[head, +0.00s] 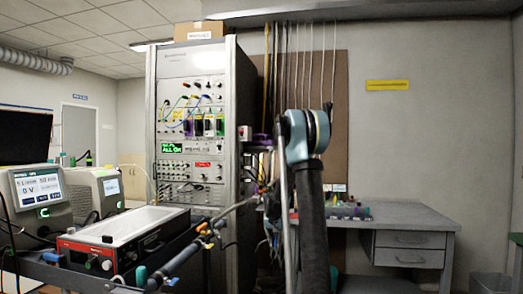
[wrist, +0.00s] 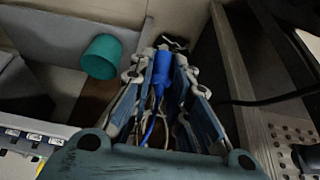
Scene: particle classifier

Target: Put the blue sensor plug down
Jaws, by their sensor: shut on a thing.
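The blue sensor plug (wrist: 162,75) is in the middle of the wrist view, between the two fingers of my gripper (wrist: 160,62). The fingers are shut on it, one on each side. A blue cable runs from the plug back toward my palm. What lies just beyond the plug is dark and hard to make out, so I cannot tell whether the plug touches anything. In the head view my arm stands in front, and I cannot make out my gripper or the plug there.
A teal cylinder (wrist: 101,57) is left of my fingers in the wrist view. A perforated metal surface (wrist: 290,140) lies to the right. In the head view, an instrument rack (head: 192,130) stands left of my arm, and a grey workbench (head: 405,218) stands to the right.

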